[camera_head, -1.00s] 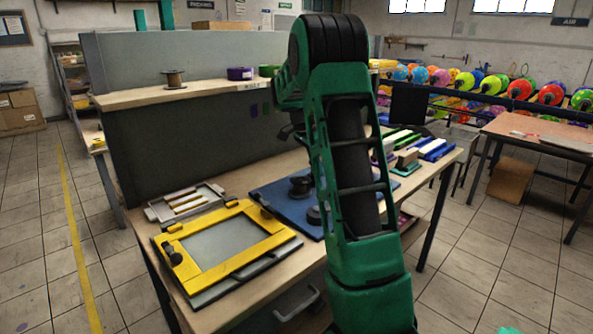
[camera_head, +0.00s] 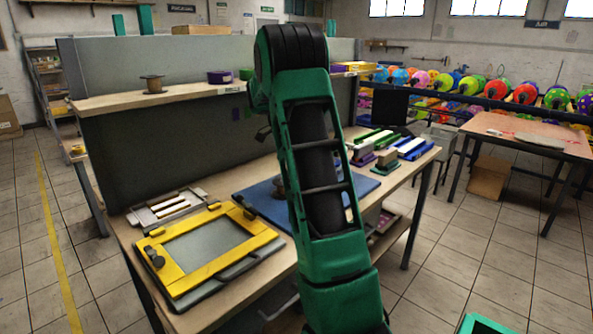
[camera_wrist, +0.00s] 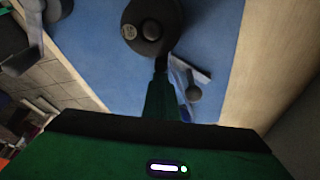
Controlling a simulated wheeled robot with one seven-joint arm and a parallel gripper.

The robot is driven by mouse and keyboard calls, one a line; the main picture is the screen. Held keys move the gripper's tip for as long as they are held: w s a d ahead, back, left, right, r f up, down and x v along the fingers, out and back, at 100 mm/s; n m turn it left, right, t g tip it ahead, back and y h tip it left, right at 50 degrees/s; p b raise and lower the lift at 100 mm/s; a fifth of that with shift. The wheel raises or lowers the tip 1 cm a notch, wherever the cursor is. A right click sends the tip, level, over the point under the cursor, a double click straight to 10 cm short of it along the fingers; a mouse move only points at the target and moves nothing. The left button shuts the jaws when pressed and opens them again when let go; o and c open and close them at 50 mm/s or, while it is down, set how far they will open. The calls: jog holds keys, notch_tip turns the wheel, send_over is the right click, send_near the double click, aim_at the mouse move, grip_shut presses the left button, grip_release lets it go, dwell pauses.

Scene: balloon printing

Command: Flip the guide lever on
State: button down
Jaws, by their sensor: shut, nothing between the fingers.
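My gripper (camera_wrist: 161,66) shows in the wrist view as a narrow green and dark finger shape, shut and empty, above a blue mat (camera_wrist: 95,50). Its tip is close to the lower edge of a round black piece with a knob (camera_wrist: 150,28); I cannot tell whether they touch. Just right of the finger is a small grey lever-like piece with a round end (camera_wrist: 193,92), partly hidden; I cannot be sure that it is the guide lever. In the head view my green arm hides the gripper and much of the blue mat (camera_head: 362,185).
A yellow frame (camera_head: 172,275) lies on the workbench (camera_head: 122,235) left of the mat, with a grey tray (camera_head: 143,216) behind it. A shelf panel (camera_head: 160,135) bounds the back.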

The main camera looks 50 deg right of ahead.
jog(key=d, duration=0.2)
jog(key=s+d, duration=0.1)
jog(key=shift+s+d, duration=0.15)
jog(key=shift+d, duration=0.25)
jog(key=v, duration=1)
jog(key=shift+s+a, duration=0.1)
jog(key=shift+a, duration=0.1)
